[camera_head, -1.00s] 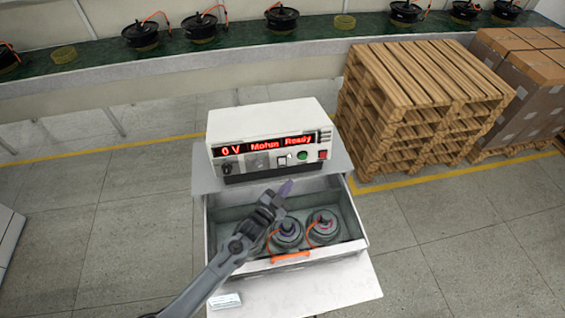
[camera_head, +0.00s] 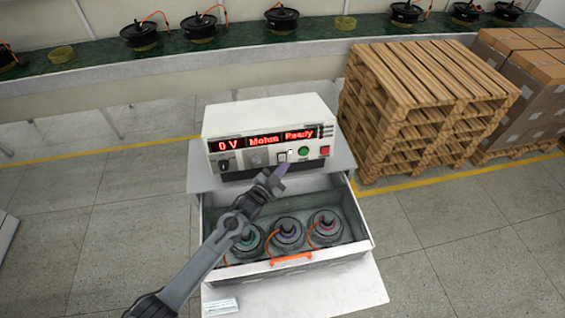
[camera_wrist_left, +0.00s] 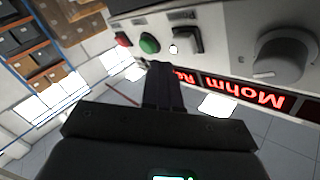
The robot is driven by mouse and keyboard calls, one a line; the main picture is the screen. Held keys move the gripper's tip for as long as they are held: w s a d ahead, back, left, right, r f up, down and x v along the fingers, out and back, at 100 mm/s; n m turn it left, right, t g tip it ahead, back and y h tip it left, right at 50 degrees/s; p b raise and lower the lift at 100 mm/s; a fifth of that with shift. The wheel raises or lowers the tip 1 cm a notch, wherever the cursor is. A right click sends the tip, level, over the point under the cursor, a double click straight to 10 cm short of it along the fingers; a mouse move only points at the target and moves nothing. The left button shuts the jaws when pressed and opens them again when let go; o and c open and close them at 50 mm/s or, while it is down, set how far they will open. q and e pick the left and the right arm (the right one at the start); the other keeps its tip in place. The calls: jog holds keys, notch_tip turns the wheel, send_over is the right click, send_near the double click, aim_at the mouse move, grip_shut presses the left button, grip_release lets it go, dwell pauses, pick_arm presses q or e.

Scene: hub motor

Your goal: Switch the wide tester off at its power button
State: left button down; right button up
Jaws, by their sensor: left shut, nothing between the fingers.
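The wide tester (camera_head: 268,116) is a white box with a lit red display reading "0 V Mohm Ready". Its front panel has a rocker switch (camera_head: 282,156), a green button (camera_head: 303,151), a red button (camera_head: 325,151) and a dark knob at the left. My left gripper (camera_head: 280,171) is shut and empty, its tips just below the rocker switch. In the left wrist view the panel appears upside down; the black switch (camera_wrist_left: 188,40) is beyond the fingertips (camera_wrist_left: 160,68), with a visible gap. My right gripper is not in view.
Below the tester an open drawer (camera_head: 355,244) with an orange handle holds 3 hub motors. Wooden pallets (camera_head: 425,95) and cardboard boxes (camera_head: 525,85) stand at the right. A green conveyor (camera_head: 235,42) with several motors runs along the back.

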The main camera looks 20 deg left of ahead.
aim_at(282, 157)
pick_arm(q)
jog(key=shift+w+a, duration=0.3)
jog(key=shift+w, duration=0.15)
jog(key=shift+f, duration=0.1)
dwell(0.5)
dwell(0.8)
jog(key=shift+w+a+f+b, duration=0.1)
jog(key=shift+b, duration=0.35)
jog(key=shift+w+a, duration=0.15)
jog(key=shift+w, duration=0.05)
jog(key=shift+w+b, duration=0.15)
jog(key=shift+b, duration=0.15)
dwell(0.5)
